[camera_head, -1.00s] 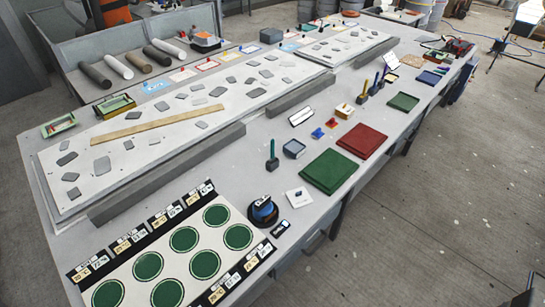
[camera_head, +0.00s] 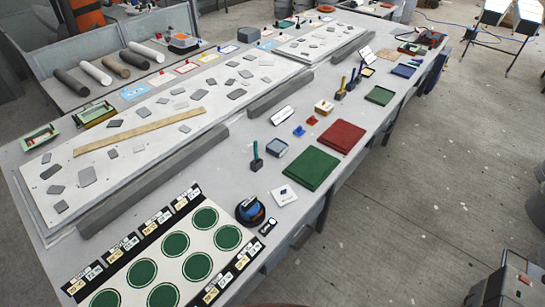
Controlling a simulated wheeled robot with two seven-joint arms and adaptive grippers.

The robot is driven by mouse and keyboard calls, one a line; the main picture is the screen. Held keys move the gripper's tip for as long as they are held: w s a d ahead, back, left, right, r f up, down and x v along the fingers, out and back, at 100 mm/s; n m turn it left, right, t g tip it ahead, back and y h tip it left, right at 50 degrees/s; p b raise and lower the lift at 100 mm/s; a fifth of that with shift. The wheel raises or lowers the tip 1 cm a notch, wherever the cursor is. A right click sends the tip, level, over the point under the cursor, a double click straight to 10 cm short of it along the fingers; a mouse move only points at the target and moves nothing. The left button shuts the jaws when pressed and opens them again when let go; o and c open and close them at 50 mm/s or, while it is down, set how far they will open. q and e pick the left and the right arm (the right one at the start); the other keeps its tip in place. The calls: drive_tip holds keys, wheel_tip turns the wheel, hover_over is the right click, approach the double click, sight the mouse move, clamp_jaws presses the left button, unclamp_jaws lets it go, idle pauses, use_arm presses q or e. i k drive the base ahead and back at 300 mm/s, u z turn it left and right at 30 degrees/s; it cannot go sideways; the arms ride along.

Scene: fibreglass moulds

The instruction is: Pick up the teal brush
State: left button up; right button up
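Neither of my grippers is in view, and nothing touches the brush.
A green mat (camera_head: 311,167) and a red mat (camera_head: 341,136) lie right of the brush. A board with green discs (camera_head: 206,217) lies in front. A long grey bar (camera_head: 155,181) lies to the left. The concrete floor (camera_head: 430,180) at right is largely clear.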

sight(257, 159)
drive_tip(key=z, duration=1.7)
drive_tip(key=i, duration=2.3)
drive_tip(key=u, duration=3.85)
